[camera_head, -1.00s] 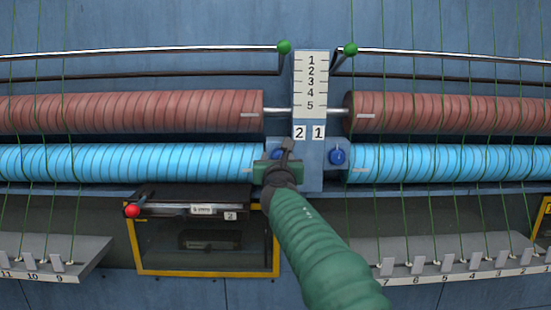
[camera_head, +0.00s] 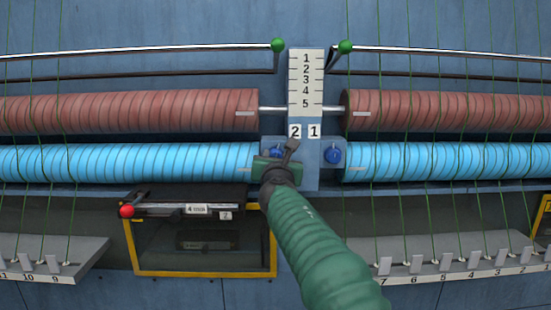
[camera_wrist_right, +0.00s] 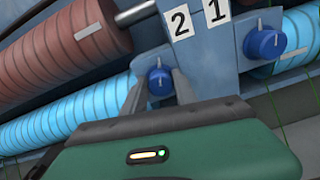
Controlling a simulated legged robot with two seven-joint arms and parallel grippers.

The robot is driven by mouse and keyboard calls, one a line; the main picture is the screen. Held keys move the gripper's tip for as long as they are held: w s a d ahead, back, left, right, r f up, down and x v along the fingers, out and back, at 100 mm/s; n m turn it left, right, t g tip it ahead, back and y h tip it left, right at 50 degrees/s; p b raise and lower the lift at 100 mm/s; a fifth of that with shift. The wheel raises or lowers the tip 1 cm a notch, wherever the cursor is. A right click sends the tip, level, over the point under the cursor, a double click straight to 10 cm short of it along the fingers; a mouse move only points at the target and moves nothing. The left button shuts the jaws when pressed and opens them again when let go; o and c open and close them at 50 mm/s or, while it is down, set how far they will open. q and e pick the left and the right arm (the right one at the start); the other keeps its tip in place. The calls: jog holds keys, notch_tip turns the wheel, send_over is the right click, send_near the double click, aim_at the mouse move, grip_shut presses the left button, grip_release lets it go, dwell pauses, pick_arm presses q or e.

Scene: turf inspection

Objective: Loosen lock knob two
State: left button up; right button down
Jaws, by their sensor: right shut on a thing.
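Lock knob two is a blue knob (camera_wrist_right: 160,82) below the "2" label (camera_head: 295,132). In the head view only a sliver of it shows behind my gripper. My right gripper (camera_head: 283,152) reaches up to it from below. In the right wrist view, the fingers of my right gripper (camera_wrist_right: 158,92) stand on either side of the knob and are shut on it. A white mark on the knob's face points roughly upward. Knob one, also blue (camera_head: 332,155), sits to the right under the "1" label (camera_head: 314,131), apart from my gripper. My left gripper is not in view.
Blue rollers (camera_head: 120,162) and red rollers (camera_head: 130,112) run to both sides. A numbered scale plate (camera_head: 306,80) stands above the knobs. A yellow-framed box (camera_head: 200,273) with a red ball handle (camera_head: 127,211) is at lower left. Green-tipped levers (camera_head: 278,45) are above.

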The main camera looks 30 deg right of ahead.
jog(key=m+b, duration=0.9)
jog(key=m, duration=1.5)
jog(key=shift+m+b, duration=0.3)
jog(key=shift+m, duration=0.9)
jog(key=shift+r, duration=0.1)
jog(key=c, duration=1.4)
grip_release()
jog(key=o, duration=0.4)
jog(key=shift+w, duration=0.1)
jog(key=shift+o, duration=0.2)
jog(key=shift+f, duration=0.2)
